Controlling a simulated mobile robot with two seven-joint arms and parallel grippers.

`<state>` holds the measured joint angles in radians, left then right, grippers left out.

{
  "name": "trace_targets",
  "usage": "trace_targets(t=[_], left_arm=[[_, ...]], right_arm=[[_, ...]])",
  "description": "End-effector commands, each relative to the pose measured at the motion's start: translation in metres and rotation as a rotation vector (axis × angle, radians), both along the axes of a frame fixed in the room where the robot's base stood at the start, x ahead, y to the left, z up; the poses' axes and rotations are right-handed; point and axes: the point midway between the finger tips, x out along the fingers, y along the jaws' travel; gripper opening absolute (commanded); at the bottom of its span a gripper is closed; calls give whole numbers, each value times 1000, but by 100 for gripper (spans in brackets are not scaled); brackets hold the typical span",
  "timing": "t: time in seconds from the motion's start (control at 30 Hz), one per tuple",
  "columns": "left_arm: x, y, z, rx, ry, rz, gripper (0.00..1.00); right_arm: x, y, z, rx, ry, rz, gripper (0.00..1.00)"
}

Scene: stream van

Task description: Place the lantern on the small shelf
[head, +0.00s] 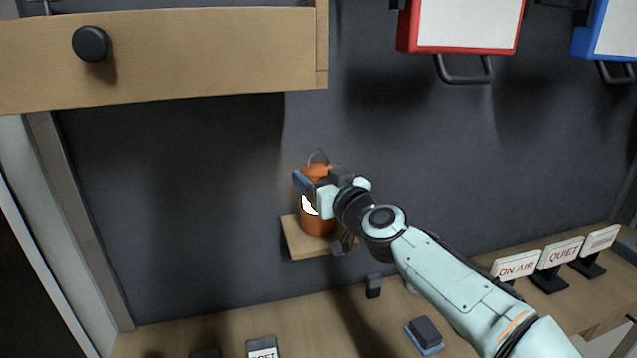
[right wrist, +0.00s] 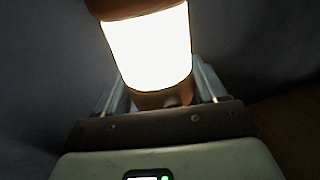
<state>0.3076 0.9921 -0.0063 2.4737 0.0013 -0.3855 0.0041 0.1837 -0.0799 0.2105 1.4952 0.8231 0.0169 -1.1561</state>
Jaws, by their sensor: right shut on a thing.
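The orange lantern (head: 316,221) with a glowing white panel is upright at the small wooden shelf (head: 304,250) on the dark wall in the head view. Its base appears to be on or just above the shelf board; I cannot tell whether it touches. My right gripper (head: 314,190) is shut on the lantern, coming in from the right. In the right wrist view the lit lantern (right wrist: 148,48) stands between the two fingers of my right gripper (right wrist: 155,95). The gripper hides part of the lantern. My left gripper is not in view.
A wooden cabinet or drawer front (head: 200,50) with a black knob hangs at upper left. A red-framed box (head: 465,49) and a blue-framed one (head: 590,45) hang at upper right. Signs, including an ON AIR sign (head: 516,266), stand on the counter (head: 180,343) below.

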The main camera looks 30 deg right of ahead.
Motion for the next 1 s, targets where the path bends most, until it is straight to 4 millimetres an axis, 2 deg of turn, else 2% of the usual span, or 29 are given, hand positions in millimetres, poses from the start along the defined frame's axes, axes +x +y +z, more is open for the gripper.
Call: trace_targets(t=[0.13,0.17,0.2,0.23,0.57,0.63,0.77,1.0], left_arm=[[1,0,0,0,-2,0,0],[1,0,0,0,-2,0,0],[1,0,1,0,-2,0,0],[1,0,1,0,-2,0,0],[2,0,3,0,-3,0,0],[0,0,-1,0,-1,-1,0],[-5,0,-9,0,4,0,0],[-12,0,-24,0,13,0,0]], right_arm=[[0,0,1,0,-2,0,31],[1,0,0,0,0,1,77],[1,0,0,0,0,1,90],[1,0,1,0,0,1,96],[0,0,3,0,0,0,96],[-6,0,2,-2,-1,0,96],[-28,0,0,-3,-2,-2,96],[-81,1,0,-3,-1,-2,96]])
